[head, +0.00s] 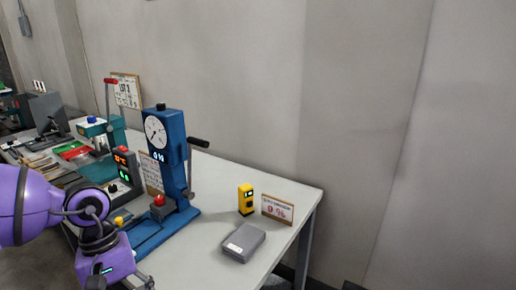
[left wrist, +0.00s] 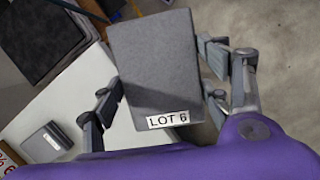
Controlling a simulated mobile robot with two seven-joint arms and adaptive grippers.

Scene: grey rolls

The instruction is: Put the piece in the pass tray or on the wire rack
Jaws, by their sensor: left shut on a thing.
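My left gripper (left wrist: 165,85) is shut on a grey piece (left wrist: 158,60) with a white label reading "LOT 6". The fingers press on its two sides, and it hangs over the floor beside the table edge in the left wrist view. In the head view my left gripper (head: 140,284) is at the bottom left, in front of the table; the piece it holds is out of the frame. No pass tray or wire rack can be made out for certain. My right gripper is in neither view.
Another grey labelled block (head: 243,242) lies on the table (head: 275,175) near its right end, beside a yellow device (head: 246,199) and a small sign (head: 277,209). A blue press with a dial (head: 168,145) stands left of it. A dark bin-like object (left wrist: 42,38) shows upper left.

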